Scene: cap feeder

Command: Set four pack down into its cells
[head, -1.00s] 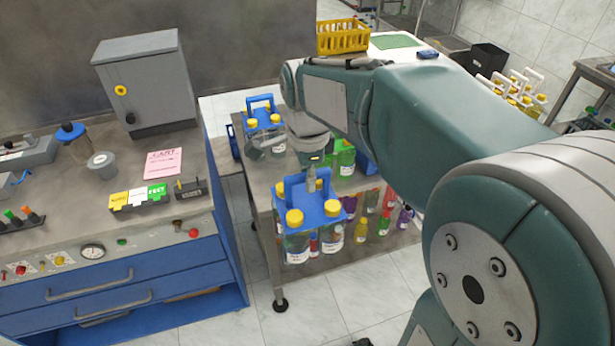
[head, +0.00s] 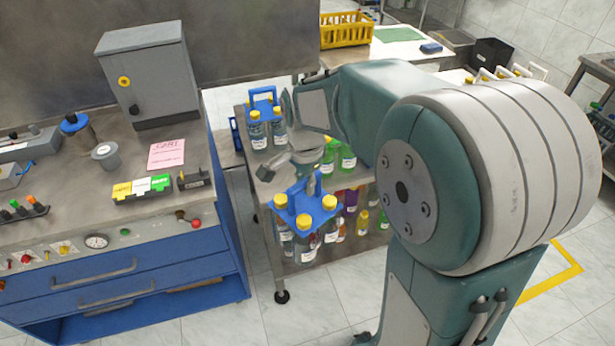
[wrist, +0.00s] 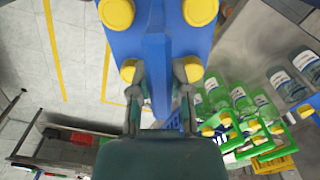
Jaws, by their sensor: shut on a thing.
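A blue four-pack carrier (head: 297,206) with yellow-capped bottles hangs in my gripper (head: 314,184). In the head view it is in front of the cart's near edge, tilted in the picture. In the wrist view the blue carrier (wrist: 152,40) fills the top middle, and my gripper (wrist: 161,90) is shut on its handle. Yellow caps show on both sides of the handle. The bottle bottoms are hard to make out against the bottles behind. I cannot make out the pack's cells in either view.
The metal cart (head: 262,186) carries another blue carrier (head: 263,97) with bottles, green bottles (head: 348,157) and a lower shelf of bottles. A blue workbench (head: 130,275) with a grey cabinet (head: 150,70) stands left. A yellow crate (head: 346,30) is at the back. Floor is clear in front.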

